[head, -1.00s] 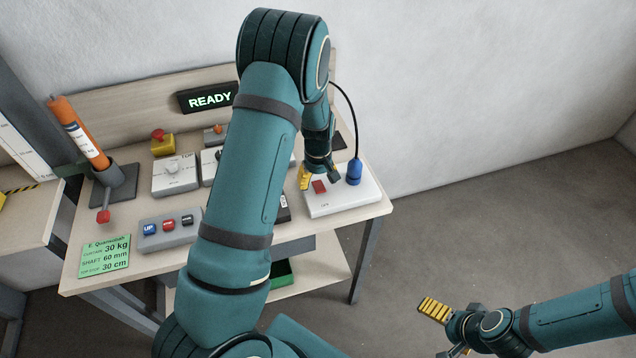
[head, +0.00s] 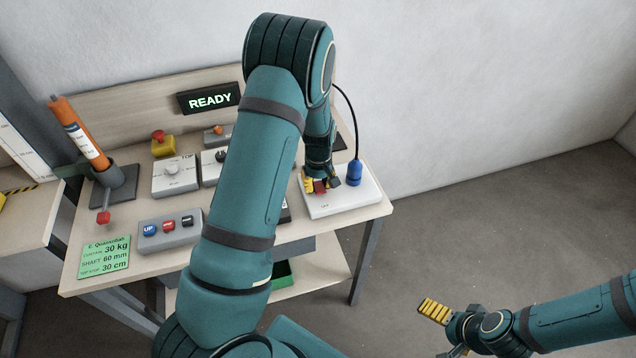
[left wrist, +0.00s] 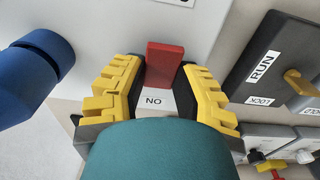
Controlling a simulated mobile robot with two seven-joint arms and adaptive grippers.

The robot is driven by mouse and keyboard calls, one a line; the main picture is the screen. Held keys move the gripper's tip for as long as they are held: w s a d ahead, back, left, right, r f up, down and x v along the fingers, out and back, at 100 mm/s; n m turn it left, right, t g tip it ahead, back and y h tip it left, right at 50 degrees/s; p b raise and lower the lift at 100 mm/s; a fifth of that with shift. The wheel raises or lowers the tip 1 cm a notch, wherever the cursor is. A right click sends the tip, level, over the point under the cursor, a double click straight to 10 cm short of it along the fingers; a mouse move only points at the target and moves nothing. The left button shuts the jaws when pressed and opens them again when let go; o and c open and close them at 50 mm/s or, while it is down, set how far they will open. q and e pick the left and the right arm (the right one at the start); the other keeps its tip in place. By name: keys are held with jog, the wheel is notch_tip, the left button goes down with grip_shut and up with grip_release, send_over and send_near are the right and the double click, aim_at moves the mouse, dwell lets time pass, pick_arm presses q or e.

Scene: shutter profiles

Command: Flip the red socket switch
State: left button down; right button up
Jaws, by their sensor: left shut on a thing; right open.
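The red socket switch (head: 320,187) is on top of the white socket box (head: 345,203) at the right end of the table. In the left wrist view the red switch (left wrist: 165,62) stands between my yellow fingers, with a label beside it reading NO in this picture. My left gripper (head: 319,184) is shut on the switch, partly covering it in the head view. Which way the rocker is tipped is hard to tell. My right gripper (head: 443,333) is open and empty, over the floor at the lower right.
A blue plug (head: 354,173) with a black cable stands in the box just right of my left gripper. A READY display (head: 209,98) hangs at the back. A button box (head: 170,232) and a RUN/LOCK panel (left wrist: 280,70) are nearby. The floor right of the table is clear.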

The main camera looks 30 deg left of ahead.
pick_arm(q)
jog(key=shift+s+d+f+t+y, duration=0.1)
jog(key=shift+s+d+t+y, duration=0.05)
jog(key=shift+t+y, duration=0.35)
jog(key=shift+s+d+t+y, duration=0.15)
jog(key=shift+t+y, duration=0.25)
jog(key=shift+y, duration=0.2)
jog(key=shift+a+t+y, duration=0.1)
jog(key=shift+t+y, duration=0.2)
jog(key=shift+y, duration=0.1)
jog(key=c, duration=0.7)
grip_release()
jog(key=shift+o, duration=0.2)
jog(key=shift+w, duration=0.1)
jog(key=shift+r, duration=0.2)
jog(key=shift+r, duration=0.3)
jog(key=v, duration=1.1)
